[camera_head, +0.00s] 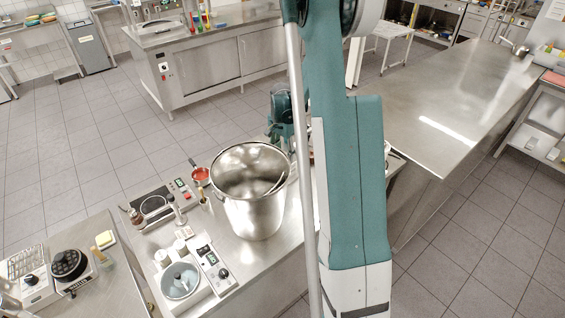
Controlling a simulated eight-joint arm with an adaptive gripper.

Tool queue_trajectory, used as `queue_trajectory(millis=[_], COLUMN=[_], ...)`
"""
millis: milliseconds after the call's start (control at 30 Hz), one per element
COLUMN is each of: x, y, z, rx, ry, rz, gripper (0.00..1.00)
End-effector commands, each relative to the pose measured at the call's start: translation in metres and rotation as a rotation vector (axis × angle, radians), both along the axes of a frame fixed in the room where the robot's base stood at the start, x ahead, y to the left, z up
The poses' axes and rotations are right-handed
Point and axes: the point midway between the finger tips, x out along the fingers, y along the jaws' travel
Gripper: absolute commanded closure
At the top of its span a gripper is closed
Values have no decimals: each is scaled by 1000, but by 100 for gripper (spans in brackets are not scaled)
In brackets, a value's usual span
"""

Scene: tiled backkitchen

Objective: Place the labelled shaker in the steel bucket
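The steel bucket (254,212) stands upright on the steel counter in the middle of the view. Its open top faces up, and a thin handle-like shape shows at the right of its mouth. I cannot make out a label on any small container. Candidates for the shaker are a small pale upright item (178,212) left of the bucket, white pieces (161,257) near the counter's left edge, and a small brown bottle (136,217). My teal and white arm fills the centre right and hides the counter right of the bucket. My gripper's fingers do not show.
Left of the bucket are a hotplate (156,205), a red pan (200,175) and a white appliance with a round bowl (181,281). A lower-left table holds a dark round burner (68,264). A large steel table (455,95) at right is mostly clear.

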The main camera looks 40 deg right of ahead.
Motion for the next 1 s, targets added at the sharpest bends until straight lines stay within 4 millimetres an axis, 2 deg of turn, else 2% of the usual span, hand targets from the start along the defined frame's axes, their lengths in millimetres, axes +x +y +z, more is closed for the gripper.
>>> queue_trajectory(millis=[33,167,267,667,1000], x=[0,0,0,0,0], y=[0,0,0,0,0], z=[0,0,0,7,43], rx=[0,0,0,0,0], ry=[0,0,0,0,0], rz=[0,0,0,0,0], gripper=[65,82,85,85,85])
